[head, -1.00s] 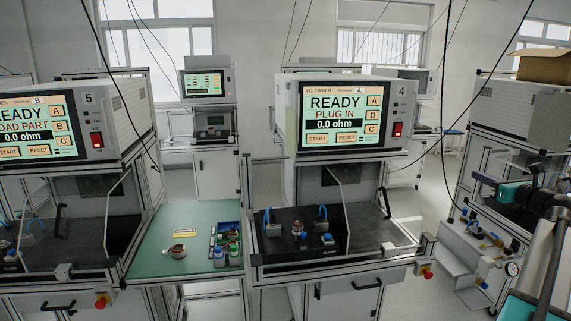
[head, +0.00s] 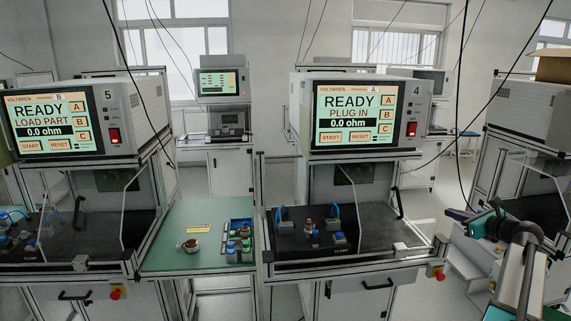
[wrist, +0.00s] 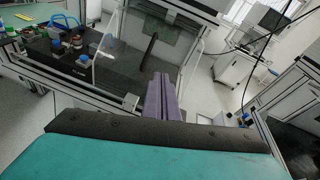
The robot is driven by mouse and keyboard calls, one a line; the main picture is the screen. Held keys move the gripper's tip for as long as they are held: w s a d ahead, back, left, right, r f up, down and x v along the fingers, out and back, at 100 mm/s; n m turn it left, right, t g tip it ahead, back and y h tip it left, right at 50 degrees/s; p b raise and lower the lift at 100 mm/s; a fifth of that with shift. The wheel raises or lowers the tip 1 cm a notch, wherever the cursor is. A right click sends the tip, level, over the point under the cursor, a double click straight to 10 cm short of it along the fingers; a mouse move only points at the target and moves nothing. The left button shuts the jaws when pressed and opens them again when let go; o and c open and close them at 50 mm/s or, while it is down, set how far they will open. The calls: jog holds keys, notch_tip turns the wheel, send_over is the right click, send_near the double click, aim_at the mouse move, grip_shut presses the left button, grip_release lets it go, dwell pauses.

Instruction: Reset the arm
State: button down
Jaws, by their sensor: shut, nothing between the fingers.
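My arm (head: 515,260) reaches in from the lower right of the head view, with its teal wrist bent to the left. My gripper (head: 452,213) is at its left end, in the open space right of station 4. In the wrist view my gripper (wrist: 161,98) shows as two purple fingers pressed together with nothing between them. It points toward the front right side of station 4 and touches nothing that I can see.
Station 4 (head: 362,115) reads READY, PLUG IN; station 5 (head: 50,118) reads READY, LOAD PART. A green table (head: 190,245) between them holds a copper-coloured ring part (head: 190,245) and a bin of bottles (head: 240,240). A grey cabinet (head: 537,120) stands at the right.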

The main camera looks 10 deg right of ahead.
jog(key=w+a+f+n+g+y, duration=0.2)
jog(key=a+f+n, duration=0.2)
jog(key=a+f, duration=0.65)
jog(key=w+a+f+n+g+y, duration=0.1)
jog(key=w+a+f+n+g, duration=0.15)
jog(key=a+f, duration=0.8)
jog(key=s+a+f+n+g+y+b, duration=0.1)
jog(key=s+a+f+n+g, duration=0.25)
jog(key=a+f, duration=0.7)
jog(key=s+a+f+n+g+b, duration=0.15)
jog(key=s+a+f+n, duration=0.45)
jog(key=f, duration=0.7)
jog(key=s+a+f+n+g, duration=0.6)
jog(key=s+a+f+n, duration=0.1)
jog(key=s+a+f, duration=0.6)
jog(key=s+a+f+n+g+h, duration=0.1)
jog(key=s+a+f+n, duration=0.1)
jog(key=s, duration=0.4)
jog(key=s+a+f+n+g+h, duration=0.2)
jog(key=s+f+n, duration=0.1)
jog(key=s+n, duration=0.2)
jog(key=s+a+f+n+g+h+b, duration=0.1)
jog(key=s+a+f+n+g, duration=0.1)
jog(key=s, duration=0.7)
jog(key=shift+s+f+n+h, duration=0.2)
jog(key=shift+f+n+h, duration=0.15)
jog(key=shift+n, duration=0.45)
